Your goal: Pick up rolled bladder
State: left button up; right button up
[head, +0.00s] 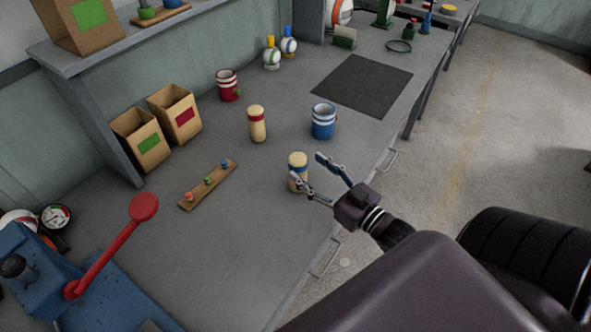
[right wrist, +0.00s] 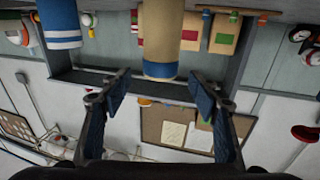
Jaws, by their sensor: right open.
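A cream rolled bladder with a blue band (head: 297,164) stands upright on the grey workbench in the head view. It also shows in the right wrist view (right wrist: 163,35), ahead of the fingers. A second cream roll with a red band (head: 257,125) stands farther back on the bench. My right gripper (head: 309,168) is open, with its fingers pointing toward the blue-banded roll at close range. In the right wrist view, the gap between the fingers (right wrist: 162,90) is empty and lined up with that roll. My left gripper is not in view.
A blue-and-white can (head: 323,122) stands near the blue-banded roll. A red-and-white can (head: 228,86), cardboard boxes (head: 176,113) and a wooden peg strip (head: 208,184) are farther off. A blue press with a red lever (head: 110,250) is at lower left. A dark mat (head: 362,84) lies empty.

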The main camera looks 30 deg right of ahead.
aim_at(305, 166)
jog(key=w, duration=0.2)
jog(key=w+p, duration=0.1)
jog(key=shift+w+a+f, duration=0.1)
jog(key=shift+a, duration=0.15)
jog(key=shift+w+a+f, duration=0.15)
jog(key=shift+w+a, duration=0.05)
jog(key=shift+w, duration=0.85)
jog(key=c, duration=0.9)
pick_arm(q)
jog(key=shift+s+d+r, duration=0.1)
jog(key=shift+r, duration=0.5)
pick_arm(e)
jog(key=c, duration=0.4)
jog(key=shift+o, duration=0.2)
